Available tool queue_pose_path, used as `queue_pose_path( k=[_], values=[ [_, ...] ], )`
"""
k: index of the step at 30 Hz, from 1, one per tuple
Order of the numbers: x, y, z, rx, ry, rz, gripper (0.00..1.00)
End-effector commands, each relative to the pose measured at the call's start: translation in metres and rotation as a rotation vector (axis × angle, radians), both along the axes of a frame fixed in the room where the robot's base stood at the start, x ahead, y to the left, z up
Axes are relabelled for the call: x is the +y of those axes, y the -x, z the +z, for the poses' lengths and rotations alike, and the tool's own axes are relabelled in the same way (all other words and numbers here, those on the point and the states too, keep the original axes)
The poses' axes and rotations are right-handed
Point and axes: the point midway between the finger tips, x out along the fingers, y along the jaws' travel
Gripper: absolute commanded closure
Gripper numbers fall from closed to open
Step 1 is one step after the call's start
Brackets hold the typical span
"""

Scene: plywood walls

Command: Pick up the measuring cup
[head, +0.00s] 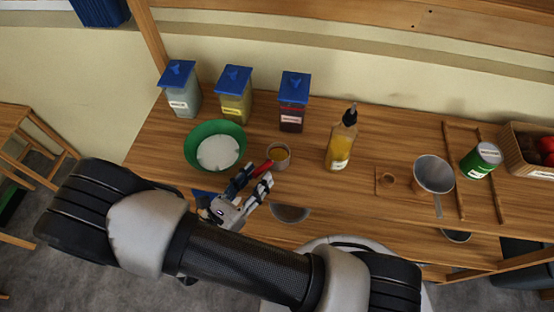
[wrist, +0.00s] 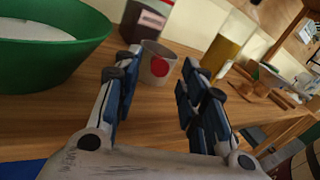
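The measuring cup (head: 282,147) looks like the small pale cup with yellowish contents and a red handle (head: 263,167) pointing toward my gripper. It stands upright on the wooden counter, right of the green bowl. In the wrist view the cup (wrist: 151,49) shows ahead, with the handle's red round end (wrist: 160,67) facing me between the fingers. My gripper (head: 257,177) is open and empty, with its fingertips on either side of the handle's line. Whether the fingertips overlap the handle in depth I cannot tell.
The green bowl (head: 190,147) with white contents is close left of my gripper. An oil bottle (head: 340,147) stands to the right. Several blue-lidded jars (head: 292,105) stand behind. A metal pan (head: 433,175) and a green can (head: 481,160) are farther right. A dark half-round shape (head: 290,214) is near the front.

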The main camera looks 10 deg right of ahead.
Motion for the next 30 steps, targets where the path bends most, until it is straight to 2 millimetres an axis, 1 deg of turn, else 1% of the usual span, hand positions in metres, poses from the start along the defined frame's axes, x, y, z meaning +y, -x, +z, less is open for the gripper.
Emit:
queue_pose_path(
  k=[1,3,7,11,17,30],
  values=[
    [-0.006,-0.007,-0.001,0.0,0.0,-0.005,0.62],
    [-0.013,-0.016,-0.001,-0.001,-0.001,-0.006,0.62],
    [-0.024,-0.028,0.0,0.001,0.002,-0.004,0.62],
    [-0.028,-0.032,0.001,0.0,0.001,-0.002,0.62],
    [-0.028,-0.032,0.001,0.0,0.0,-0.001,0.63],
    [-0.028,-0.032,0.001,0.001,0.001,-0.001,0.92]
  ],
)
